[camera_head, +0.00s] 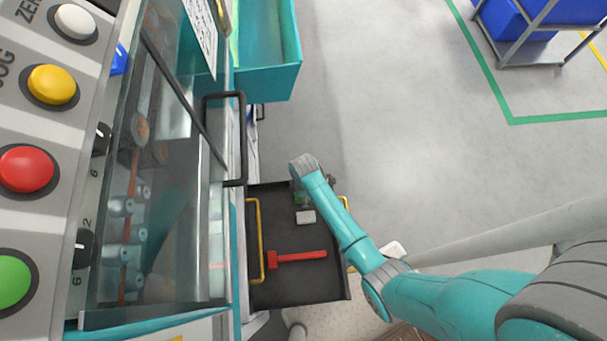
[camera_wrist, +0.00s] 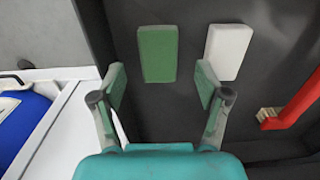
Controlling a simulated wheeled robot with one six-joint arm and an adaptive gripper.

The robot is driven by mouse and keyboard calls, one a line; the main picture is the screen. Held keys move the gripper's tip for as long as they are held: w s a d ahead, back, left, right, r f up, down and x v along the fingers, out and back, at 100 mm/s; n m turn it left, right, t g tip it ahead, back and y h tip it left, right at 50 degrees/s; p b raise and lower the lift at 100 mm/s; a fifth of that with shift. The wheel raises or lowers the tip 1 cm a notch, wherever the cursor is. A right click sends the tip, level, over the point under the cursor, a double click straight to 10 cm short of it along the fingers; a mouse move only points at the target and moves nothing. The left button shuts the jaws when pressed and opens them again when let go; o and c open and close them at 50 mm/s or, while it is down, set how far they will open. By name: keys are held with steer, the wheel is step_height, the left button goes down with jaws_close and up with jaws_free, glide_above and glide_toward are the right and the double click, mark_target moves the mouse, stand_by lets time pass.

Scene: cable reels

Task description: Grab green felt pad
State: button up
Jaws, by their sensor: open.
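The green felt pad (camera_wrist: 158,54) lies flat in the dark drawer in the wrist view, a plain green block. In the head view, only a bit of green shows beside the end of my arm, and I cannot tell pad from gripper there. My gripper (camera_wrist: 162,84) is open and empty, with its two fingers apart. The pad lies just ahead of the fingertips, roughly centred between them. I cannot tell how high the fingers are above the drawer floor.
A white pad (camera_wrist: 228,50) lies just right of the green one. The black drawer (camera_head: 300,288) has raised walls and yellow handles. A machine with a glass cover (camera_head: 165,210) stands left.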

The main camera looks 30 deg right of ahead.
steer(key=shift+w+f, duration=0.1)
steer(key=shift+f, duration=1.5)
steer(key=c, duration=0.9)
steer(key=shift+r, duration=0.1)
